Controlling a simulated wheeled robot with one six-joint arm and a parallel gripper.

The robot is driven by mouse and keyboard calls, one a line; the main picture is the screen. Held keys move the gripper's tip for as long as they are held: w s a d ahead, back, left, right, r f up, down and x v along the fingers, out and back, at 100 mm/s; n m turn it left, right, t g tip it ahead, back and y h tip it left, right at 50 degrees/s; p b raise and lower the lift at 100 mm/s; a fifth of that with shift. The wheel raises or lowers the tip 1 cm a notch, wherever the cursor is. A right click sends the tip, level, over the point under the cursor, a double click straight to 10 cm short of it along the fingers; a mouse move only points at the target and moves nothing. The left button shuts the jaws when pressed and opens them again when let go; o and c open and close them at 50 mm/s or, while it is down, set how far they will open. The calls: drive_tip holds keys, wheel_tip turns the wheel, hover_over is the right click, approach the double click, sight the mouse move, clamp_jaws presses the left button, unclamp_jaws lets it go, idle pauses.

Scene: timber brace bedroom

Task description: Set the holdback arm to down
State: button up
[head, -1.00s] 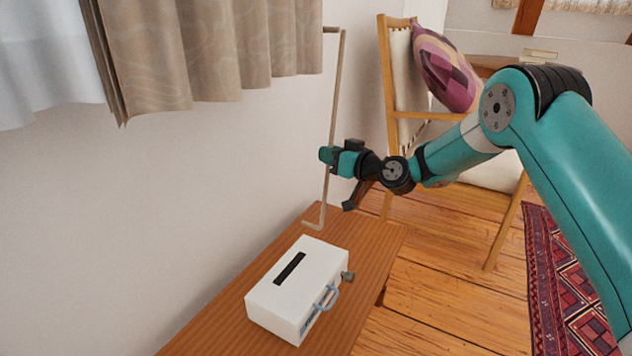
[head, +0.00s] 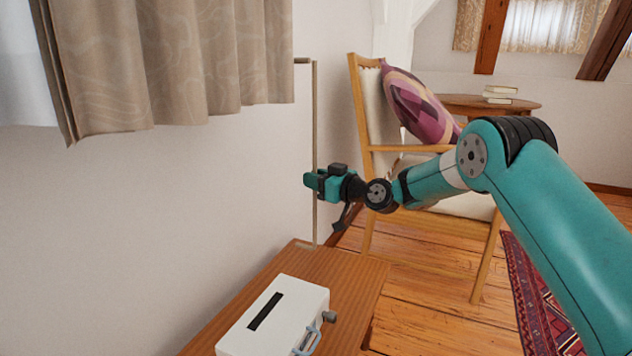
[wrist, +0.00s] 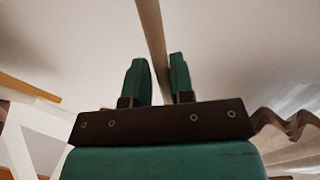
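The holdback arm appears to be the long thin beige rod (head: 314,120) standing close to the wall, with short bends toward the wall at its top and bottom. It looks near upright in the head view. My gripper (head: 309,181) is at the rod, around its middle height. In the wrist view, the rod (wrist: 152,35) runs between the two green fingers of my gripper (wrist: 160,75).
A beige curtain (head: 180,65) hangs left of the rod. Below is a wooden bench top (head: 335,280) with a white box (head: 285,310). A wooden chair (head: 377,150) with a purple cushion (head: 415,105) stands right, behind my arm. A red rug (head: 540,300) lies at right.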

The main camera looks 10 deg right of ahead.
drive_tip(key=shift+o, duration=1.3)
drive_tip(key=shift+d+r, duration=0.1)
drive_tip(key=p+v, duration=0.1)
drive_tip(key=v, duration=1.6)
drive_tip(key=shift+p, duration=0.4)
drive_tip(key=shift+s+d, duration=0.1)
drive_tip(key=shift+s, duration=0.05)
